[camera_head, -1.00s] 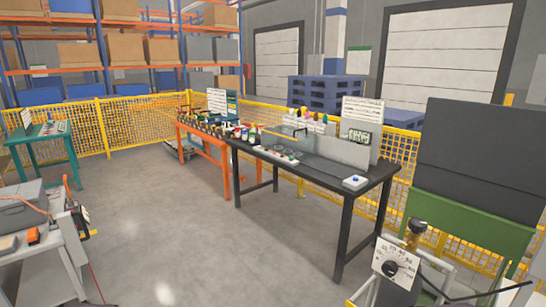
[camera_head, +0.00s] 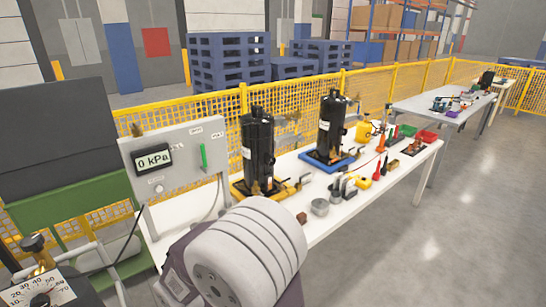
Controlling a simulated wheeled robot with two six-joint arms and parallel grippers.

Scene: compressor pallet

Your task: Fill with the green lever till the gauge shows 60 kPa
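A grey panel (camera_head: 181,171) stands at the left end of a white table. Its dark display (camera_head: 154,158) reads 0 kPa. The green lever (camera_head: 203,157) on the panel's right side points up, under small labels too small to read. A round knob (camera_head: 158,187) sits below the display. Two black upright cylinders stand to the right: one (camera_head: 257,148) on a yellow base (camera_head: 285,189), the other (camera_head: 330,128) on a blue base (camera_head: 327,161). Neither of my grippers is in view.
A large pale ribbed body (camera_head: 250,250) in the foreground hides part of the white table (camera_head: 335,215). A yellow mesh fence (camera_head: 215,107) runs behind. Grey floor (camera_head: 465,220) is clear at the right.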

